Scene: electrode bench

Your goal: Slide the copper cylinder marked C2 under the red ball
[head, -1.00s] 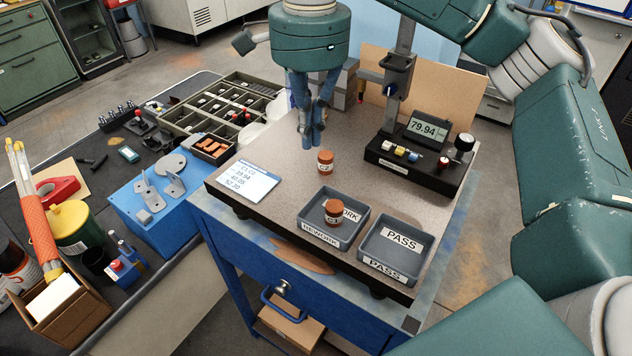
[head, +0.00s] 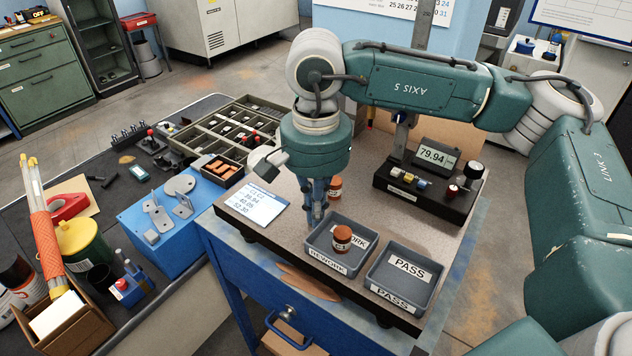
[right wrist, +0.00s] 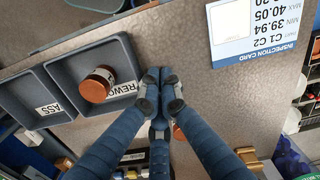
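One copper cylinder (head: 335,188) stands on the stone plate behind my right gripper, partly hidden by its fingers; its mark cannot be read. In the right wrist view only a bit of copper (right wrist: 179,132) shows behind a finger. A second copper cylinder (head: 342,238), apparently marked C1, stands in the REWORK tray; it also shows in the right wrist view (right wrist: 98,85). My right gripper (head: 316,215) is shut and empty, pointing down beside the tray's back left corner. My left gripper is out of view.
The REWORK tray (head: 313,246) and PASS tray (head: 377,282) stand along the plate's front. The gauge base (head: 400,189) with its 79.94 display (head: 436,157) is at the back right. An inspection card (head: 251,203) lies at the left. The plate between cylinder and gauge is clear.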

